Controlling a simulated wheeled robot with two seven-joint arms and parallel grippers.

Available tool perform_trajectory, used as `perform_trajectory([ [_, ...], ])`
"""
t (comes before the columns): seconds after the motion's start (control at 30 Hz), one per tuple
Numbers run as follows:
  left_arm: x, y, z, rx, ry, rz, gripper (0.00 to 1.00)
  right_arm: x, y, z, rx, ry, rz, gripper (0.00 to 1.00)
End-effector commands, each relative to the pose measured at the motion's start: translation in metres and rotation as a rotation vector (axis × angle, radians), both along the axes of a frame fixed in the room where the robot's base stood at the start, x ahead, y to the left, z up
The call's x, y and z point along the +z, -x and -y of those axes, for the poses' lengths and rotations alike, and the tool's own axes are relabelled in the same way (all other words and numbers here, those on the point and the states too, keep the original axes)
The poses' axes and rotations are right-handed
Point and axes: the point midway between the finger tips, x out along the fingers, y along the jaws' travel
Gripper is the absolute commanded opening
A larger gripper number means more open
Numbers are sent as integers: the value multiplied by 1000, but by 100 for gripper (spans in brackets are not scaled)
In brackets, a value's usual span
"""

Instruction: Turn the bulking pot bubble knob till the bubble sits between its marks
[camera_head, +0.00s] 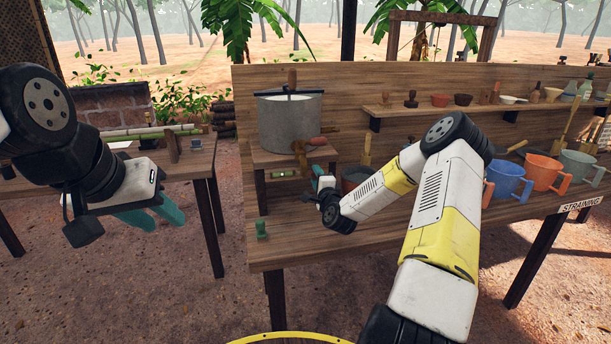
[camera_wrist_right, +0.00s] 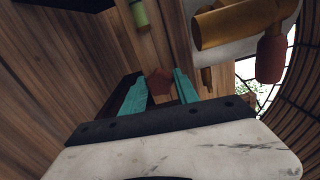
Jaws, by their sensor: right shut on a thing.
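The grey bulking pot (camera_head: 290,122) stands on a small wooden stand (camera_head: 262,158) at the left end of the bench. A green bubble vial (camera_head: 284,174) lies below it on the stand's front; it also shows in the right wrist view (camera_wrist_right: 140,14). I cannot read the bubble against its marks. A reddish-brown faceted knob (camera_wrist_right: 159,82) sits between the teal fingertips of my right gripper (camera_wrist_right: 160,90), which is shut on it. In the head view my right gripper (camera_head: 318,180) is beside the stand's right side. My left gripper (camera_head: 160,215) hangs empty and open, away from the bench.
A brass spigot (camera_wrist_right: 232,24) with a red handle (camera_wrist_right: 270,58) is close to my right gripper. A small green object (camera_head: 261,229) stands near the bench's front left. Blue (camera_head: 511,180) and orange (camera_head: 543,172) cups stand at right. Space between the tables is free.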

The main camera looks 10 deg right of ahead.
Motion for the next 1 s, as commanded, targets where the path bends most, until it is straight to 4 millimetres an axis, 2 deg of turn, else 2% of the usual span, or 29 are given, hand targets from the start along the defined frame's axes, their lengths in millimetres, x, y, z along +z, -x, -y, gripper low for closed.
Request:
perform_trajectory([
  [0.33, 0, 0, 0, 0, 0, 0, 36, -1, 0, 1, -2, -2, -1, 0],
  [0.37, 0, 0, 0, 0, 0, 0, 36, -1, 0, 1, -2, -2, -1, 40],
  [0.43, 0, 0, 0, 0, 0, 0, 36, -1, 0, 1, -2, -2, -1, 54],
  [0.47, 0, 0, 0, 0, 0, 0, 36, -1, 0, 1, -2, -2, -1, 58],
  [0.8, 0, 0, 0, 0, 0, 0, 36, -1, 3, 0, 0, -2, -1, 58],
  [0.87, 0, 0, 0, 0, 0, 0, 36, -1, 8, 1, 0, -1, -2, 58],
  [1.0, 0, 0, 0, 0, 0, 0, 36, -1, 31, 2, -2, -2, -3, 58],
])
